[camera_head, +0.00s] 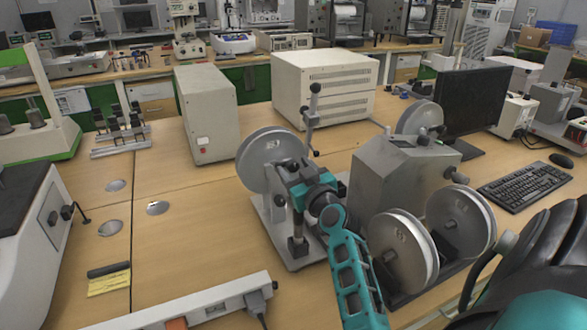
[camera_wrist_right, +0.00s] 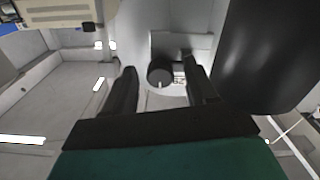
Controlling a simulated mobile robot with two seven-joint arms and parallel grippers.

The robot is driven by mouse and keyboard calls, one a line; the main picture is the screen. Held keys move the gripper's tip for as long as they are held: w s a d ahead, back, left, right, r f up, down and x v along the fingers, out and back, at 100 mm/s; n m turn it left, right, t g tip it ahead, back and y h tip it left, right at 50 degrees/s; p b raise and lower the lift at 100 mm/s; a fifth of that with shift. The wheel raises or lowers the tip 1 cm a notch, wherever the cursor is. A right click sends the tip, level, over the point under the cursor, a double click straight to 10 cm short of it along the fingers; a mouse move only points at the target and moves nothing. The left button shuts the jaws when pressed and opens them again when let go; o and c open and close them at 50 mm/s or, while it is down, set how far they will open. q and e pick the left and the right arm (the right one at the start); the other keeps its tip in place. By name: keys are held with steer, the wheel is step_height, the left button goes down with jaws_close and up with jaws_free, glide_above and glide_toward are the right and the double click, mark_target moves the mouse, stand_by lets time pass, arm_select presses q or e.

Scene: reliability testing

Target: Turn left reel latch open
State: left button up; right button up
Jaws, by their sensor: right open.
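The winding machine stands on the wooden bench with a grey left reel (camera_head: 262,157) on its metal stand (camera_head: 290,254). My right gripper (camera_head: 291,173) is beside this reel at the top of the stand. In the right wrist view its two dark fingers are open, with a gap between them. A round dark knob (camera_wrist_right: 160,74) on a light grey part shows in that gap, apart from both fingers as far as I can see. I cannot tell for sure if this knob is the latch. The gripper hides part of the stand's top. My left gripper is not in view.
Two more reels (camera_head: 402,250) (camera_head: 461,221) sit at the front right by a grey housing (camera_head: 395,182). An upright post (camera_head: 313,115) rises behind my gripper. A white power strip (camera_head: 190,308) lies in front. The bench left of the stand is mostly clear.

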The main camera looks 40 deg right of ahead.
steer(key=shift+s, duration=0.1)
steer(key=shift+c, duration=0.4)
steer(key=shift+c, duration=0.9)
steer(key=c, duration=0.8)
